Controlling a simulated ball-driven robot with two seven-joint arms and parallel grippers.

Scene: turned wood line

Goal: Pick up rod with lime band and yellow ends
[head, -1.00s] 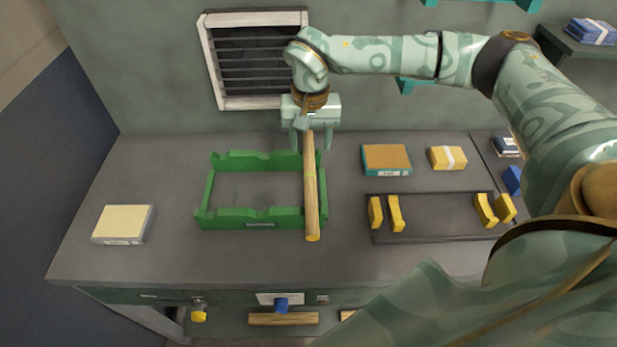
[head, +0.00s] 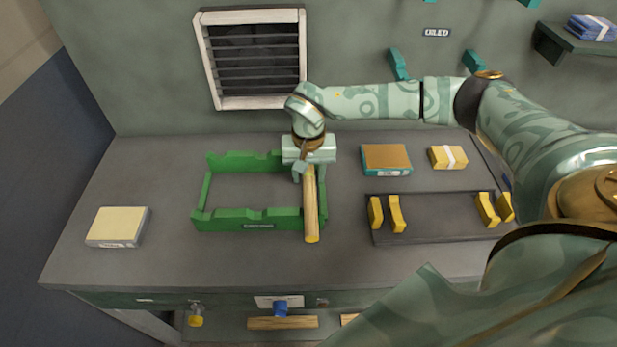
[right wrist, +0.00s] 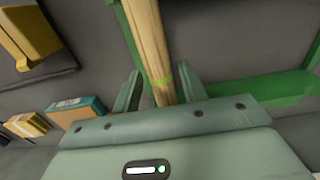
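The rod (head: 310,215) is pale wood with a yellow end toward the front. It lies along the right end of a green notched rack (head: 258,221). My right gripper (right wrist: 160,85) is open, with one finger on each side of the rod and a gap visible on the left side. In the head view my right gripper (head: 305,172) is over the rod's far part and hides its far end. My left gripper is not in view.
A dark tray (head: 440,218) with yellow notched supports (head: 396,214) is right of the rack. Behind it lie a teal-edged box (head: 386,159) and a yellow banded pack (head: 448,157). A cream-topped box (head: 118,226) is at left. The wall vent (head: 252,60) is behind. The front bench is clear.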

